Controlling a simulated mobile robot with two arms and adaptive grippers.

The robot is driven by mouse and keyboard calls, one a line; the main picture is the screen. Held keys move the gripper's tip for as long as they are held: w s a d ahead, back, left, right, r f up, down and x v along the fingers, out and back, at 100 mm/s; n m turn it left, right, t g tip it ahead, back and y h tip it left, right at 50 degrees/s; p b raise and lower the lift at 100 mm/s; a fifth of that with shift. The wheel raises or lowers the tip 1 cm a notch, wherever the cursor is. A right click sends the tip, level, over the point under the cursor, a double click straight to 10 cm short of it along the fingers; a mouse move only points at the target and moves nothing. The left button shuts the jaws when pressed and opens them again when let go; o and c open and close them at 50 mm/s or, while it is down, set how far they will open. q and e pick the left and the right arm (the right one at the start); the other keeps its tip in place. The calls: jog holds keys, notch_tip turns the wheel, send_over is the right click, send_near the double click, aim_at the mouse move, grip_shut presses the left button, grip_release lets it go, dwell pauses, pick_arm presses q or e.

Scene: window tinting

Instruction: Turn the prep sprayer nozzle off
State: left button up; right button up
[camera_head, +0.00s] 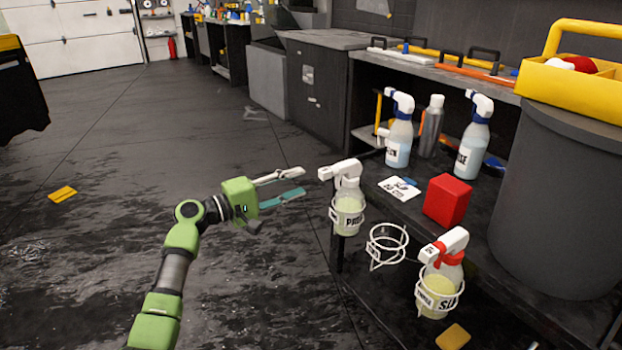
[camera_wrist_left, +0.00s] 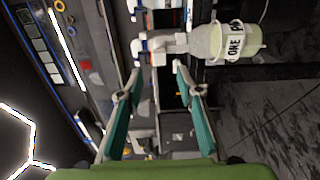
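The prep sprayer (camera_head: 347,205) stands upright in a white wire ring at the bench's front edge. It is a clear bottle of pale yellow-green liquid with a partly readable label. Its white head and nozzle (camera_head: 338,171) point left, toward my left gripper (camera_head: 303,181). That gripper is open and empty, with a small gap between its fingertips and the nozzle. In the left wrist view the sprayer (camera_wrist_left: 232,42) lies sideways in the picture, its white head (camera_wrist_left: 168,46) beyond the open fingertips (camera_wrist_left: 158,72). I cannot tell the nozzle's setting. My right gripper is not in view.
An empty wire ring (camera_head: 387,246) and another sprayer with a red collar (camera_head: 440,280) are right of the prep sprayer. A red box (camera_head: 447,201), white card (camera_head: 399,188) and blue-collared sprayers (camera_head: 399,140) are behind. The floor (camera_head: 120,150) at left is mostly clear.

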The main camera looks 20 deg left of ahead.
pick_arm(q)
jog(key=shift+v, duration=2.05)
